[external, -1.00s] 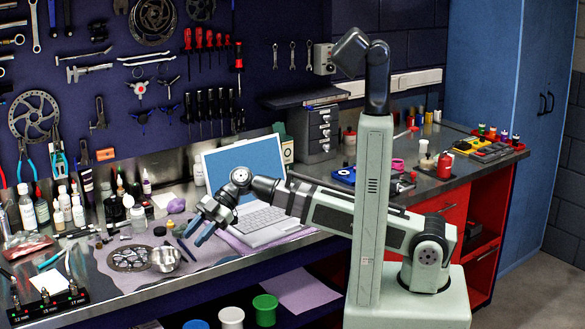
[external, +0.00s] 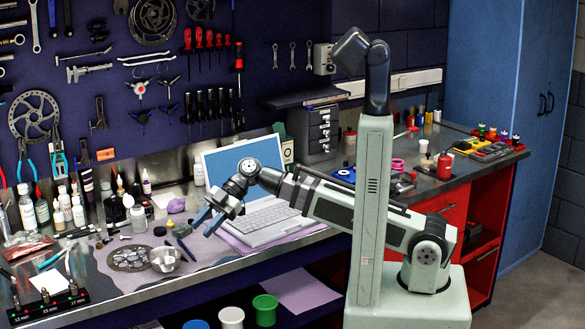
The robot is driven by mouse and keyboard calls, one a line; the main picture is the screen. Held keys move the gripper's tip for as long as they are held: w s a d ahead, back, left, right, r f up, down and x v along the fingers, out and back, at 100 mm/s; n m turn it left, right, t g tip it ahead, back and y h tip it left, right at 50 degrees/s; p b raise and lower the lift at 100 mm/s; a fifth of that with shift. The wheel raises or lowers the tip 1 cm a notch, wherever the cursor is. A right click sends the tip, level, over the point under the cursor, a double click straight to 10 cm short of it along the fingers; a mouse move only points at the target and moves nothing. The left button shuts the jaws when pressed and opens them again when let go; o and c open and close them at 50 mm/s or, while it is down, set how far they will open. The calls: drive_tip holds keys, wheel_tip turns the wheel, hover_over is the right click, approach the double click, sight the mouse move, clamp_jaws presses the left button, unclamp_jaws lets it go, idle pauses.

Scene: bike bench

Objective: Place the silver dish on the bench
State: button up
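The silver dish (external: 166,261) is a small round metal bowl. It stands upright on the grey mat on the bench (external: 130,289), near the front edge, and overlaps the right side of a flat metal disc in the picture. My gripper (external: 206,226) is to the right of the dish and above the bench, in front of the laptop. Its blue fingers point down and to the left, apart from the dish. A gap shows between the fingers, and nothing is seen in them.
An open laptop (external: 263,220) stands behind my gripper. The perforated metal disc (external: 127,258) lies left of the dish. Bottles (external: 60,207) crowd the back left, and a black socket rail (external: 48,307) is at the front left. Cups stand on a shelf below the bench.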

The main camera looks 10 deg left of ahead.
drive_tip(key=s+a+r+n, duration=0.1)
drive_tip(key=s+a+r, duration=0.2)
drive_tip(key=s+r, duration=0.15)
wheel_tip(320, 180, up, 4)
drive_tip(key=n+t+h, duration=0.1)
hover_over(178, 266)
drive_tip(key=w, duration=0.3)
drive_tip(key=w+a+n+t+h, duration=0.1)
drive_tip(key=w+a+t+h, duration=0.1)
drive_tip(key=a, duration=0.1)
drive_tip(key=w+d+f+n+t+h, duration=0.2)
drive_tip(key=w+d+f+h, duration=0.1)
drive_tip(key=d, duration=0.1)
drive_tip(key=x, duration=0.8)
drive_tip(key=shift+s+a, duration=0.1)
drive_tip(key=shift+a, duration=0.1)
drive_tip(key=shift+x, duration=2.65)
drive_tip(key=shift+s+d, duration=0.1)
drive_tip(key=shift+s, duration=0.1)
clamp_jaws()
